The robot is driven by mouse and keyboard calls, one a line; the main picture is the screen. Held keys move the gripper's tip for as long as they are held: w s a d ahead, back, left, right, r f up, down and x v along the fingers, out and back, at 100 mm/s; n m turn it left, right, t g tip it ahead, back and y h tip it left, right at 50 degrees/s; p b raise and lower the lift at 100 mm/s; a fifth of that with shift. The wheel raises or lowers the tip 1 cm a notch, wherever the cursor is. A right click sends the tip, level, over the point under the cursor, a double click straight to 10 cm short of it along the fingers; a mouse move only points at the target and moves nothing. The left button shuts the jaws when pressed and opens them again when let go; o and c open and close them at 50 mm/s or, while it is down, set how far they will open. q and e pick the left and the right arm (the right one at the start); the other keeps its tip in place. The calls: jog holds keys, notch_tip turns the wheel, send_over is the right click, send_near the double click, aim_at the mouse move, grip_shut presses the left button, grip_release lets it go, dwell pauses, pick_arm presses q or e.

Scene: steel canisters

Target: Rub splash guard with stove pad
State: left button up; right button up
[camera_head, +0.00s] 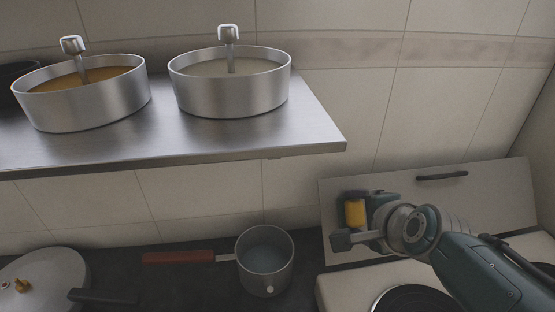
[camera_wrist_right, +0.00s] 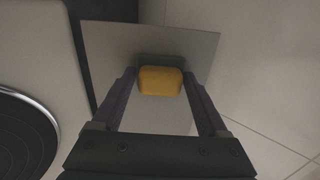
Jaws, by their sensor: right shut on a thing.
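The splash guard (camera_head: 490,195) is a flat pale panel with a dark handle, leaning against the tiled wall behind the stove. It also fills the middle of the right wrist view (camera_wrist_right: 108,52). My right gripper (camera_head: 362,215) is in front of its left part, shut on the stove pad (camera_head: 355,212), a yellow sponge with a dark layer. In the right wrist view the pad (camera_wrist_right: 160,81) sits between the two fingertips, its dark side toward the panel. I cannot tell whether the pad touches the panel. My left gripper is not in view.
The stove has a white top and a dark round hotplate (camera_head: 415,300). A saucepan (camera_head: 265,262) with a red handle and a lidded pot (camera_head: 42,280) stand left of it on the dark counter. A steel shelf (camera_head: 200,150) overhead bears two steel canisters with ladles.

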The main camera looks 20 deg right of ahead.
jog(key=shift+s+d, duration=0.25)
jog(key=shift+d, duration=0.7)
jog(key=shift+s+d, duration=0.25)
jog(key=shift+d, duration=0.7)
jog(key=shift+s+d+f+b, duration=0.1)
jog(key=shift+s+d+b, duration=0.15)
jog(key=shift+d, duration=0.65)
jog(key=shift+s+d+b, duration=0.15)
jog(key=shift+d+b, duration=0.15)
jog(key=shift+d, duration=0.6)
jog(key=p+v, duration=0.6)
